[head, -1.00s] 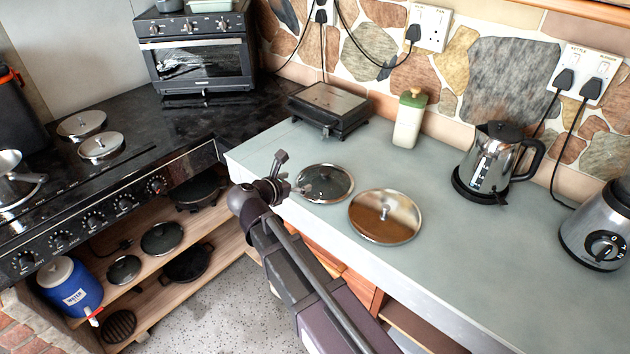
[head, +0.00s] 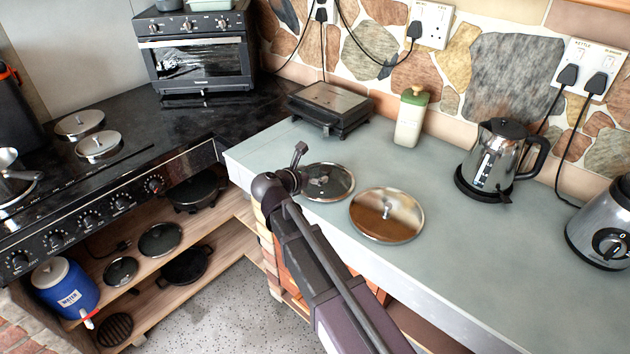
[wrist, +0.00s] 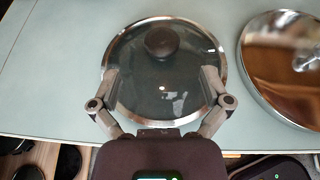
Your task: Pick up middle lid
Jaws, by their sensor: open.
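The lid under my gripper is glass with a metal rim and a dark round knob; it lies on the grey-green counter in the wrist view (wrist: 180,72) and in the head view (head: 335,182). A shiny metal lid (head: 387,214) lies to its right, and its left part shows in the wrist view (wrist: 275,75). My gripper (wrist: 160,85) is open and empty, with its two fingers over the near left and right parts of the glass lid. The knob is beyond the fingertips in the wrist view. In the head view my arm hides part of the glass lid's left edge.
A black grill (head: 330,108), a green-topped bottle (head: 411,118), a kettle (head: 495,160) and a blender (head: 603,232) stand on the counter (head: 500,260). More lids lie on the stove at left (head: 99,144). The counter's front edge runs below the glass lid.

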